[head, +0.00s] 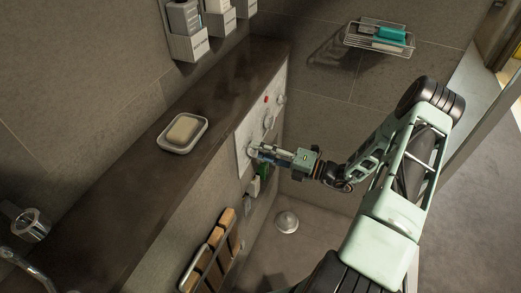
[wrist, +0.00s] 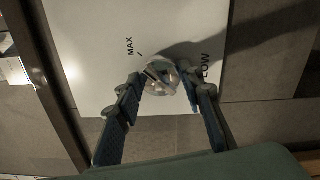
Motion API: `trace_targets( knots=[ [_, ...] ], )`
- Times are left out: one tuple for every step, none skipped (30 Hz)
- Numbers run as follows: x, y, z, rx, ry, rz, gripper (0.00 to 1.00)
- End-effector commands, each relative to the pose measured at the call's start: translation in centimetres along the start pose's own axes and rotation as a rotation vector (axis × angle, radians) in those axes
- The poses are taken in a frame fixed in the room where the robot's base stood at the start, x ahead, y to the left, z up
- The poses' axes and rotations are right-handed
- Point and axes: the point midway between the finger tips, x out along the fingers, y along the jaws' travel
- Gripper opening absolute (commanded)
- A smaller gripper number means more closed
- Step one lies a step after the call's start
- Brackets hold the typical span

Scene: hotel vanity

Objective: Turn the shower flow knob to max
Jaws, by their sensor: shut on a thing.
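The flow knob (wrist: 161,76) is a round, shiny metal knob on a white panel (wrist: 90,45) in the wrist view. A dark slanting line crosses its face; its exact setting is hard to tell. "MAX" (wrist: 130,46) is printed up and left of it, with a short tick mark. Letters reading "LOW" (wrist: 206,66) show at its right, partly behind a finger. My gripper (wrist: 162,87) has one blue-padded finger on each side of the knob and is shut on it. In the head view, my gripper (head: 256,152) meets the panel's lower end and mostly hides this knob.
Two more knobs (head: 269,121) (head: 280,98) and a red dot sit farther up the panel. A soap dish (head: 181,146) stands on the dark ledge. A wooden-slatted rack (head: 212,255) hangs below, left of my gripper. A wire shelf (head: 379,44) is on the far wall.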

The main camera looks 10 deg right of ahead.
Motion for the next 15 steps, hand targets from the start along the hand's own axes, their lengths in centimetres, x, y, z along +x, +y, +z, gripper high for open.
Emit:
trace_targets(
  knots=[
    [-0.06, -0.02, 0.02, 0.011, -0.001, -0.001, 0.11],
    [-0.06, -0.03, 0.01, 0.017, -0.001, -0.001, 0.11],
    [-0.06, -0.04, 0.01, 0.023, -0.001, -0.001, 0.11],
    [-0.06, -0.04, 0.01, 0.027, -0.001, -0.001, 0.11],
    [-0.06, -0.05, 0.01, 0.03, -0.001, -0.001, 0.11],
    [-0.07, -0.05, 0.01, 0.033, -0.001, -0.001, 0.11],
    [-0.06, -0.06, 0.01, 0.035, -0.001, -0.001, 0.11],
    [-0.06, -0.06, 0.01, 0.036, -0.001, -0.001, 0.11],
    [-0.06, -0.06, 0.0, 0.037, -0.001, -0.001, 0.11],
    [-0.06, -0.07, 0.0, 0.037, -0.001, -0.001, 0.11],
    [-0.06, -0.07, 0.0, 0.037, -0.001, -0.001, 0.11],
    [-0.06, -0.07, 0.0, 0.037, -0.001, -0.001, 0.11],
    [-0.06, -0.07, 0.0, 0.037, -0.001, -0.001, 0.11],
    [-0.06, -0.07, 0.0, 0.037, -0.001, -0.001, 0.11],
    [-0.06, -0.07, 0.0, 0.037, -0.001, -0.001, 0.11]
  ],
)
